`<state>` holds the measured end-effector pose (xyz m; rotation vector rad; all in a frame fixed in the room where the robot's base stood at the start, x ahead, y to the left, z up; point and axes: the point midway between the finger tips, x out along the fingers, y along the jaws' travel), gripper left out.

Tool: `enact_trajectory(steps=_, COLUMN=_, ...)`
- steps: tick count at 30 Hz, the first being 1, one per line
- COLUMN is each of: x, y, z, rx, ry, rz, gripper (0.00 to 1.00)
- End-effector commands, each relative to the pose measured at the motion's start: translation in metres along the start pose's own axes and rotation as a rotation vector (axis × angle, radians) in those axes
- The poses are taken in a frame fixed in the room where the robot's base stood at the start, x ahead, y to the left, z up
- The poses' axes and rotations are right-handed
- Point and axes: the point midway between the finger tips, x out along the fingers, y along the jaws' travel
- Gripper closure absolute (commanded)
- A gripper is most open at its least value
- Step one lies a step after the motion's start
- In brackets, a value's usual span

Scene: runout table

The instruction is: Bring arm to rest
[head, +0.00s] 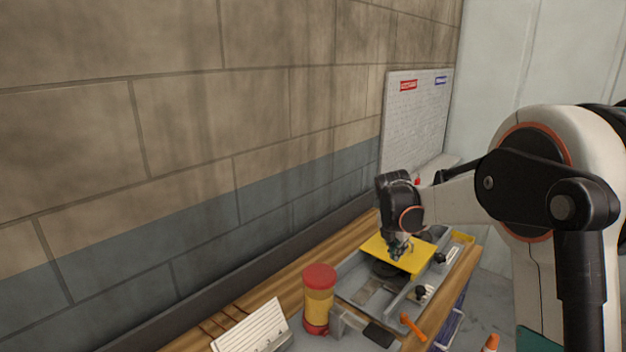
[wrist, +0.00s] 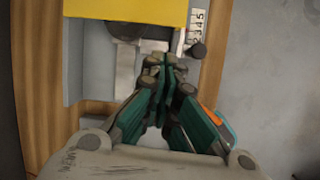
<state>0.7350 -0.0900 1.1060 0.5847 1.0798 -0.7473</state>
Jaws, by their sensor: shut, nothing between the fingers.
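My gripper (head: 399,250) is above the grey fixture on the wooden table, at the near edge of a yellow plate (head: 412,259). In the wrist view my gripper (wrist: 165,68) has its green-padded fingers together and empty. The yellow plate also shows at the top of the wrist view (wrist: 135,9). In the head view my arm reaches in from the right, bent at a large black joint. Whether the fingertips touch the fixture cannot be told.
A red-and-yellow canister (head: 318,300) and a white ribbed rack (head: 250,328) stand on the table (head: 285,289). An orange-handled lever (head: 413,327) is at the front. A white board (head: 412,125) stands behind. Grey floor (wrist: 275,90) lies open to the right in the wrist view.

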Motion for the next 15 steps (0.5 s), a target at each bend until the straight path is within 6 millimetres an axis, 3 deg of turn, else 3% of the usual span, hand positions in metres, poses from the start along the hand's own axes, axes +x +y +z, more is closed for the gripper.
enact_trajectory(steps=6, x=-0.058, y=-0.03, z=-0.028, rx=0.342, ry=0.01, rz=0.063, gripper=1.0)
enact_trajectory(steps=15, x=-0.121, y=-0.08, z=-0.08, rx=0.854, ry=0.063, rz=0.151, gripper=1.0)
